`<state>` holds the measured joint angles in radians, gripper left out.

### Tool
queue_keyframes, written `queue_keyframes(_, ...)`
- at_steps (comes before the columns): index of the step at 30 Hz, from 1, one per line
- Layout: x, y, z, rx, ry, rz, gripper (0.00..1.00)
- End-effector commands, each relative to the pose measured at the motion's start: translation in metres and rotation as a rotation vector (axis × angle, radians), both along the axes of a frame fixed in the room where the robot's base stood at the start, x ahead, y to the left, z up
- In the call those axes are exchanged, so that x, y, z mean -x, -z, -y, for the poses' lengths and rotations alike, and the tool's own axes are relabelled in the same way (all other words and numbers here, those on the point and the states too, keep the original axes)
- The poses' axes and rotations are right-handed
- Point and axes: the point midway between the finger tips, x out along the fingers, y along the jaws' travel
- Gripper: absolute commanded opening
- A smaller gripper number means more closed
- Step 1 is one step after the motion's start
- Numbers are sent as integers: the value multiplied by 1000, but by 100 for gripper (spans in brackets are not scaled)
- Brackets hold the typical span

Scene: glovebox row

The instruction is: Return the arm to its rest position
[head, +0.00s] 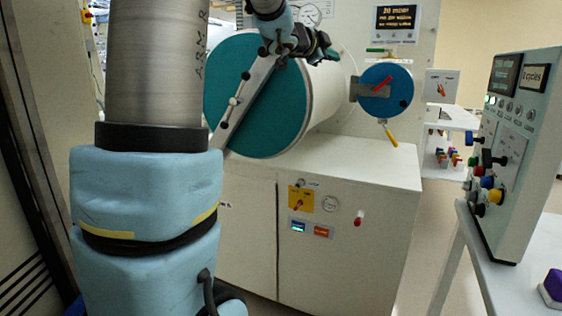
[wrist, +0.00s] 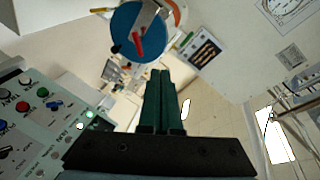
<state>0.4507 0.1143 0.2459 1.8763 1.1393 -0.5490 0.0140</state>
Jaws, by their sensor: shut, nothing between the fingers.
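My gripper (wrist: 160,78) shows in the wrist view as two dark green fingers lying side by side, shut with nothing between them. In the head view my gripper (head: 328,50) is a small dark shape at the top middle, at the end of my blue arm. It appears in front of the large drum with the teal round door (head: 240,70); I cannot tell how much space lies between them. My nearer arm links fill the left of the head view and hide part of the cabinet.
A smaller blue round door (head: 400,88) with a red handle sits right of the drum, above a white cabinet (head: 390,180). A control panel (head: 505,150) with knobs stands on a table at right. Floor shows between cabinet and table.

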Motion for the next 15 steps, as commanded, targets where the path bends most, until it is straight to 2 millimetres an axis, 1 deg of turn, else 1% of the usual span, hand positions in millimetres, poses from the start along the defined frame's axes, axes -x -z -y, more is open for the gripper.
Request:
queue_keyframes(1, -2, 13, -15, 23, -65, -54, 0)
queue_keyframes(2, -4, 22, -24, 38, -107, -88, 0)
queue_keyframes(5, -2, 60, -60, 88, -264, -226, 0)
queue_keyframes(6, 2, 80, -76, 108, -336, -294, 0)
queue_keyframes(8, 14, 111, -101, 138, -451, -405, 0)
queue_keyframes(9, 25, 134, -118, 156, -528, -484, 0)
queue_keyframes(11, 46, 166, -139, 180, -638, -600, 0)
queue_keyframes(12, 62, 187, -153, 194, -710, -679, 0)
queue_keyframes(14, 90, 216, -169, 211, -811, -797, 0)
queue_keyframes(15, 111, 234, -179, 222, -876, -875, 0)
